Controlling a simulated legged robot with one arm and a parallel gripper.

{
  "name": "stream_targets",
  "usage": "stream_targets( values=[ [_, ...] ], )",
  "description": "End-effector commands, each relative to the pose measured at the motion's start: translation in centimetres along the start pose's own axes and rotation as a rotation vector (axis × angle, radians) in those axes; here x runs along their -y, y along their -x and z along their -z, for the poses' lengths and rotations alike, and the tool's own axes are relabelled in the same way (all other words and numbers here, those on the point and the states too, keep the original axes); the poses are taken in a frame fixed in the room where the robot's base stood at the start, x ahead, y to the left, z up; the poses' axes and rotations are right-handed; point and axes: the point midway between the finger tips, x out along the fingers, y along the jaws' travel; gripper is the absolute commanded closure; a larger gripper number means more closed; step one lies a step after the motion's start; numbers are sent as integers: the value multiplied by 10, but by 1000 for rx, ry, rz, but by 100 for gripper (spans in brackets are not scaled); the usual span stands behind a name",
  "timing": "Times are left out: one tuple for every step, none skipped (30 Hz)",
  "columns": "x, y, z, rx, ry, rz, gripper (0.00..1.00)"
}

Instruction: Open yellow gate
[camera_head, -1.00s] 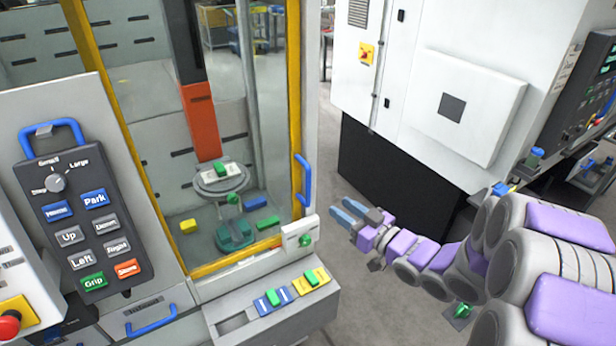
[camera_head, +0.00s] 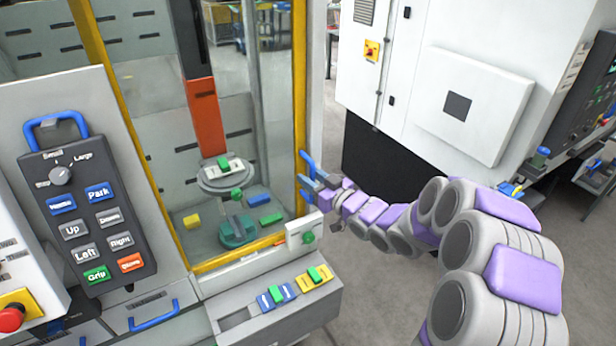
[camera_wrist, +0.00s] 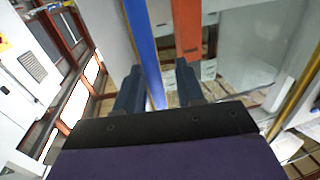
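The yellow-framed gate (camera_head: 299,120) with a clear pane stands at the left of centre in the head view and looks closed. Its blue handle (camera_head: 306,165) is on the right post of the frame. In the wrist view the handle shows as a blue bar (camera_wrist: 142,45) running down between the two dark fingers. My gripper (camera_head: 316,180) is at the handle's lower part. Its fingers (camera_wrist: 157,88) are apart, with a gap around the bar. I cannot tell whether either finger touches it.
A control pendant (camera_head: 90,205) with coloured buttons is at the left. A ledge with blue and yellow blocks (camera_head: 277,296) lies below the gate. A white machine cabinet (camera_head: 430,80) stands behind my arm. Behind the pane are an orange column (camera_head: 206,120) and several coloured blocks.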

Motion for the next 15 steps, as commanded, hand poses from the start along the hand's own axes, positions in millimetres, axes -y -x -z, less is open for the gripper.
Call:
stream_targets(
  values=[
    [-2, -3, 0, -2, -1, -1, 62],
    [-2, -4, 0, -2, -1, -2, 62],
    [-3, -6, 0, -2, -1, -3, 62],
    [-3, -7, 0, -2, -1, -3, 62],
    [-2, -8, 0, -1, -1, -3, 62],
    [-1, -10, 0, -1, -1, -3, 62],
    [0, -11, 0, 0, 0, -3, 62],
    [1, -12, 0, 1, 0, -3, 62],
    [2, -13, 0, 1, 1, -3, 62],
    [2, -13, 0, 2, 2, -3, 62],
    [2, -13, 0, 2, 2, -2, 62],
    [3, -14, -1, 2, 2, -2, 62],
    [3, -14, -1, 2, 3, -2, 62],
    [4, -15, -1, 3, 3, -2, 63],
    [4, -15, -1, 3, 3, -2, 67]
  ],
)
